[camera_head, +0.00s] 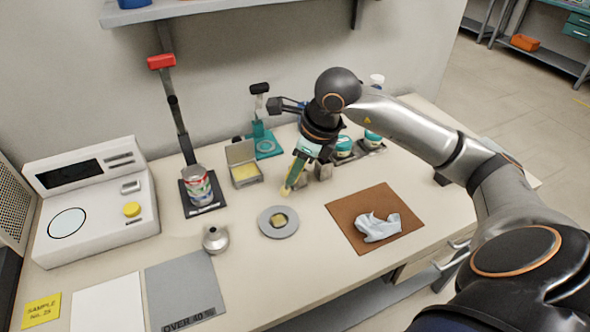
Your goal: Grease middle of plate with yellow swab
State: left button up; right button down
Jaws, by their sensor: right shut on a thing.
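The swab points down and a little left. Its yellow tip is just beyond the plate's far right edge in the picture and looks apart from it. The gripper hides the swab's upper end. My left gripper is not in view.
An open box with yellow content (244,174) stands behind the plate. A brown mat (345,218) with a crumpled pale glove (378,227) lies right. A metal funnel-like piece (215,240) is left, near a grey sheet (185,285). A can (197,186) stands on a dark base.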

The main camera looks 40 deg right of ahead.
dwell(0.6)
jog(key=shift+f+b, duration=0.5)
jog(key=shift+b, duration=0.05)
jog(key=shift+r, duration=0.1)
